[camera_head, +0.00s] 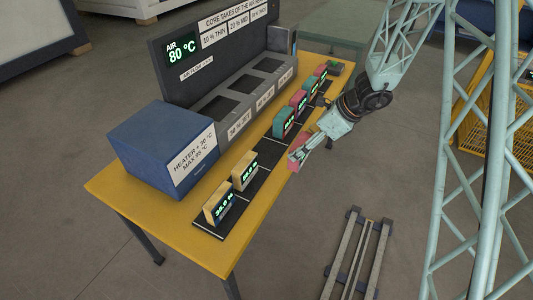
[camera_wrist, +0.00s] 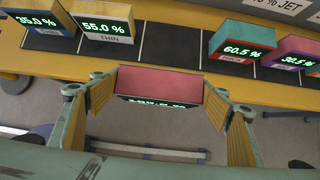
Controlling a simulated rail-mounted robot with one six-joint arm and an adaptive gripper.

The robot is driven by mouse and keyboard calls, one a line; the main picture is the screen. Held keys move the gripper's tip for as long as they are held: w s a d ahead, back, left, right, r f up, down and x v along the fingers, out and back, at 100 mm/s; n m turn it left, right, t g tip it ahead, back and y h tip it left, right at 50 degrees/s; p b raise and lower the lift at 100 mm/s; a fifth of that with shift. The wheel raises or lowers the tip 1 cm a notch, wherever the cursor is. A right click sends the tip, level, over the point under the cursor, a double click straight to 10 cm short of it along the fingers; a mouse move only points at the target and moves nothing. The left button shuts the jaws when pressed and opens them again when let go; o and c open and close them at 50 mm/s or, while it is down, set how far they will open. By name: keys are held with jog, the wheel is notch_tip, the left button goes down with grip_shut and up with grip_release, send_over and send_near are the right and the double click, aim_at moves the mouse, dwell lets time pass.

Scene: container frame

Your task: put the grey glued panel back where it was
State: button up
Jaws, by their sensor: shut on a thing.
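My gripper (camera_head: 308,147) is over the table's near edge. In the wrist view my gripper (camera_wrist: 159,100) is shut on a block with a pinkish-red top (camera_wrist: 160,80) and a dark face with green digits, partly cut off and hard to read. The held block also shows in the head view (camera_head: 296,158). It is beside the black strip (camera_head: 262,152), near a bare stretch between the 55.0 % block (camera_head: 244,176) and a teal-and-red block (camera_head: 284,122), which reads 60.5 % in the wrist view (camera_wrist: 240,42). I cannot make out a grey panel by name.
A 35.0 % block (camera_head: 218,207) stands at the strip's near end; several coloured blocks stand toward the far end. A blue heater box (camera_head: 160,145) and a grey slotted unit (camera_head: 235,95) line the back of the yellow table (camera_head: 120,190).

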dwell(0.3)
jog(key=w+a+f+p, duration=0.1)
jog(key=w+a, duration=0.8)
jog(key=a, duration=0.4)
jog(key=shift+w+f, duration=0.2)
jog(key=shift+f, duration=0.05)
jog(key=shift+f+b, duration=0.35)
jog(key=shift+f, duration=1.4)
jog(key=shift+f, duration=0.1)
jog(key=o, duration=1.1)
jog(key=shift+c, duration=0.2)
